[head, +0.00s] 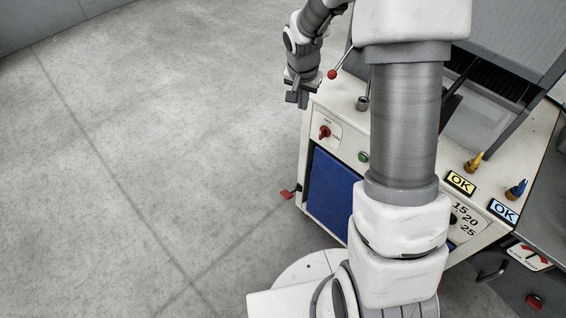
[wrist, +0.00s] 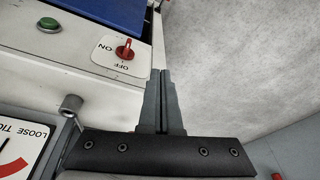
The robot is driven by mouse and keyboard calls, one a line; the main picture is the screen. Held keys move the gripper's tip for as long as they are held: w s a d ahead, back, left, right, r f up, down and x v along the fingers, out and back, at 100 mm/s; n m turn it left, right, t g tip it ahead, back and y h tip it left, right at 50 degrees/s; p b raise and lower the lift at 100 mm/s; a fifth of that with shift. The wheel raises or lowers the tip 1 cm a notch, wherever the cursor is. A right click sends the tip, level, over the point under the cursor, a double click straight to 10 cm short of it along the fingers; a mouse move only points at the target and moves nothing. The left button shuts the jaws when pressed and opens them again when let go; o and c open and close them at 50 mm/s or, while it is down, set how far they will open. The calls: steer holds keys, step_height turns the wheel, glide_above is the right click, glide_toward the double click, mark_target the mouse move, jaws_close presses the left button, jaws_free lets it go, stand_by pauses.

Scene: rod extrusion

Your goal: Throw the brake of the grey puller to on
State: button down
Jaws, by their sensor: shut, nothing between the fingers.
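A red rotary knob (head: 324,132) sits on a white ON/OFF plate on the side of a white machine cabinet (head: 334,105). The knob also shows in the wrist view (wrist: 124,52), just left of and beyond my fingertips, with ON to its left and OFF below it. I cannot tell its exact setting, or whether it is the puller's brake. A lever with a red ball (head: 332,74) stands at the cabinet's top far edge. My gripper (head: 297,98) is shut and empty, beside the cabinet's far corner; its fingers (wrist: 160,74) appear apart from the knob.
A green button (head: 364,156) and a blue panel (head: 333,190) are on the cabinet's side. A red pedal (head: 287,194) juts out low. A LOOSE/TIGHT dial (wrist: 20,160) and a metal peg (wrist: 72,103) are near my gripper. Open floor (head: 170,130) lies left.

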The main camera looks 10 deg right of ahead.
step_height(320, 180, down, 16)
steer(key=w+f+m+g+b, duration=0.1)
steer(key=w+m+b, duration=0.1)
steer(key=w+b, duration=0.1)
steer(key=m+y+b, duration=0.1)
steer(key=m+b, duration=0.1)
glide_above(288, 194)
steer(key=d, duration=0.2)
step_height(288, 194, down, 18)
steer(key=shift+g, duration=0.4)
steer(key=f+b, duration=0.1)
steer(key=f, duration=0.3)
steer(key=a+f+b, duration=0.1)
steer(key=f, duration=0.3)
steer(key=f+b, duration=0.2)
steer(key=f, duration=0.2)
steer(key=shift+a, duration=0.15)
steer(key=shift+s+a+f, duration=0.1)
steer(key=shift+a+f, duration=0.25)
steer(key=shift+f, duration=0.15)
